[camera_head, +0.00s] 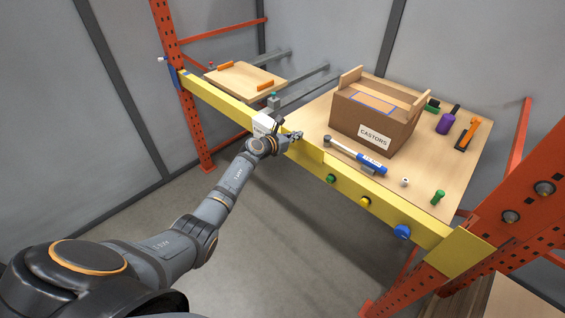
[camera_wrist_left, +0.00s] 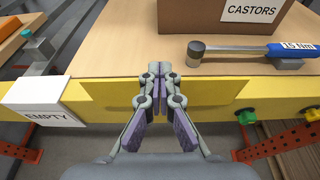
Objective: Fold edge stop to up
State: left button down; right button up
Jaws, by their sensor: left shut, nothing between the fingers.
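The edge stop appears as a plain yellow plate (camera_head: 309,157) along the front edge of the wooden deck, at the yellow beam. In the left wrist view the plate (camera_wrist_left: 215,92) spans the middle, its top edge about level with the deck and its face hanging downward. My left gripper (camera_head: 297,136) is at the deck's front edge, over the plate. In the left wrist view its fingers (camera_wrist_left: 162,74) are shut together with nothing between them. They hide the plate's middle, and I cannot tell whether they touch it. My right gripper is not in view.
A cardboard box labelled CASTORS (camera_head: 375,118) stands on the deck behind the plate. A torque wrench (camera_head: 355,155) lies before it. A white EMPTY box (camera_wrist_left: 38,100) sits left on the beam (camera_head: 220,101). Coloured knobs (camera_head: 365,201) protrude from the beam at right.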

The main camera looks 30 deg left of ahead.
pick_arm(q)
jog(key=v, duration=1.2)
jog(key=shift+f, duration=0.25)
jog(key=shift+s, duration=0.15)
jog(key=s+a+f+n+y, duration=0.15)
jog(key=s+f+n, duration=0.25)
jog(key=f+n, duration=0.4)
jog(key=s+a+f+n+g+y+b, duration=0.1)
jog(key=s+a+f+n, duration=0.3)
jog(key=f, duration=0.6)
jog(key=s+d+f+n+y, duration=0.1)
jog(key=s+f+n+y, duration=0.15)
jog(key=f+n, duration=0.6)
jog(key=s+f+n+g+y, duration=0.1)
jog(key=s+f+n+g, duration=0.4)
jog(key=s+f+n, duration=0.75)
jog(key=s+d+f+n+g, duration=0.2)
jog(key=s+f, duration=0.3)
jog(key=s, duration=0.5)
jog(key=s+d+f+n+g+b, duration=0.1)
jog(key=s+d+f, duration=0.3)
jog(key=s, duration=0.5)
jog(key=s+d+f+n+g, duration=0.3)
jog(key=s+f, duration=0.3)
jog(key=s, duration=0.4)
jog(key=shift+s+f+g+h, duration=0.25)
jog(key=shift+s+g+h, duration=0.05)
jog(key=shift+s+g, duration=0.1)
